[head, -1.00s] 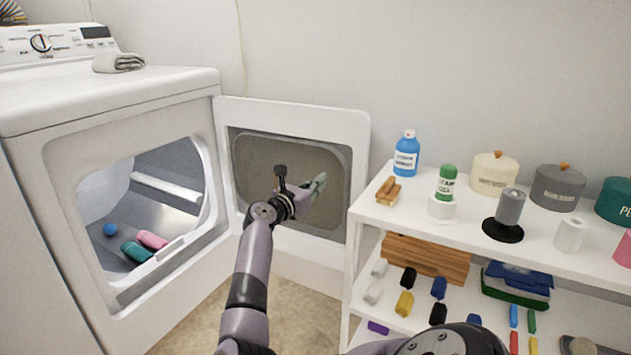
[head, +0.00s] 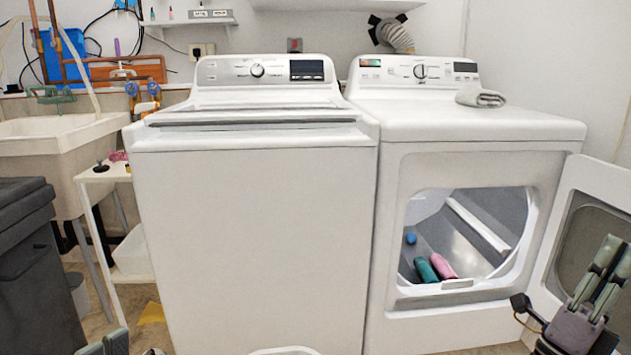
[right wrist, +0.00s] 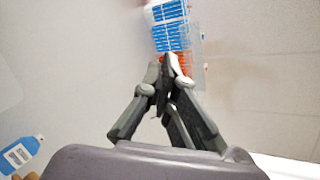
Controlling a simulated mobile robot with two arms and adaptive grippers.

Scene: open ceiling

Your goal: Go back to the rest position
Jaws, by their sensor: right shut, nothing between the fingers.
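My right gripper (head: 612,262) is at the lower right of the head view, in front of the open dryer door (head: 590,235). Its fingers point up, and in the right wrist view the fingertips (right wrist: 170,62) meet with nothing between them. Only the finger ends of my left gripper (head: 105,345) show at the bottom left edge of the head view; the rest is cut off, so I cannot tell how wide they stand.
The white dryer (head: 480,130) stands open, with a teal and a pink item (head: 442,266) and a blue ball (head: 410,238) inside. The closed washer (head: 255,220) is to its left. A dark bin (head: 35,270) and a sink (head: 60,135) stand at the left. A blue bottle (right wrist: 20,155) shows in the right wrist view.

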